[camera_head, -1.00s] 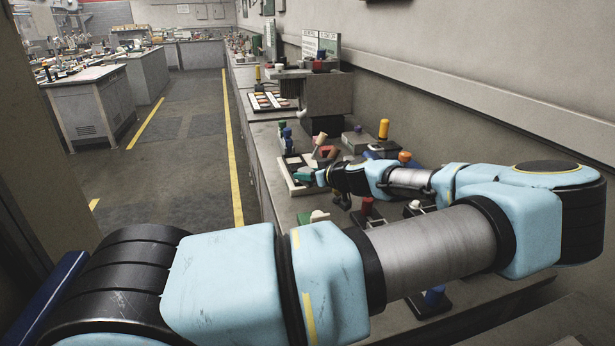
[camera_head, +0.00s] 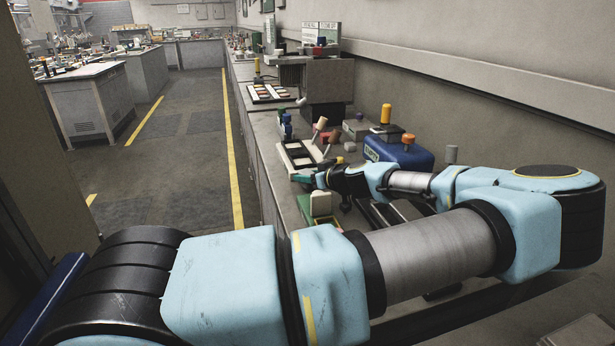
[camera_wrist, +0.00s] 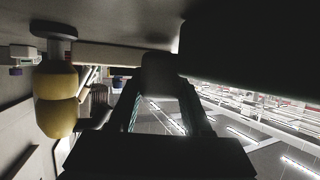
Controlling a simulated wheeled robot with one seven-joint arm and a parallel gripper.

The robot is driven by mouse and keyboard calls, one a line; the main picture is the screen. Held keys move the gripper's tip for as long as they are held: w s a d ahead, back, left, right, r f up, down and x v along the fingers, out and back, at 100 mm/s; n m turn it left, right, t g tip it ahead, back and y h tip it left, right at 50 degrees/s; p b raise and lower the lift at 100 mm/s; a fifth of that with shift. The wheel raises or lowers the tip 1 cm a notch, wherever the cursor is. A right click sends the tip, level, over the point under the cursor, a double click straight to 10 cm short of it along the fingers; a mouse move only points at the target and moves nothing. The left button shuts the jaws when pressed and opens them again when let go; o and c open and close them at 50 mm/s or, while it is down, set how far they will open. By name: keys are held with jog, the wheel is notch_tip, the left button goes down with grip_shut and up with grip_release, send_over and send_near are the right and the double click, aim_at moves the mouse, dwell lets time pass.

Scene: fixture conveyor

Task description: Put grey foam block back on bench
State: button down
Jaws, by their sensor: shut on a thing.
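My gripper (camera_head: 303,179) is stretched out over the long bench (camera_head: 262,165), at the near side of a light tray with dark compartments. In the wrist view its dark fingers (camera_wrist: 162,95) are closed on a greyish block (camera_wrist: 161,73), which looks like the grey foam block but is in deep shade. In the head view the block cannot be made out behind the hand. Whether it touches the bench cannot be told.
A blue box (camera_head: 405,156) with an orange knob stands right of the hand, and a yellow-topped post (camera_head: 386,114) behind it. A green-and-white part (camera_head: 321,206) lies near the hand. A yellow rounded thing (camera_wrist: 56,100) is close in the wrist view. The aisle (camera_head: 165,150) is clear.

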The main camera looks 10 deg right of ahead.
aim_at(307, 172)
jog(key=shift+f+b, duration=0.4)
jog(key=shift+c, duration=1.3)
grip_release()
notch_tip(307, 172, up, 10)
jog(key=shift+r+b, duration=0.1)
jog(key=shift+b, duration=1.15)
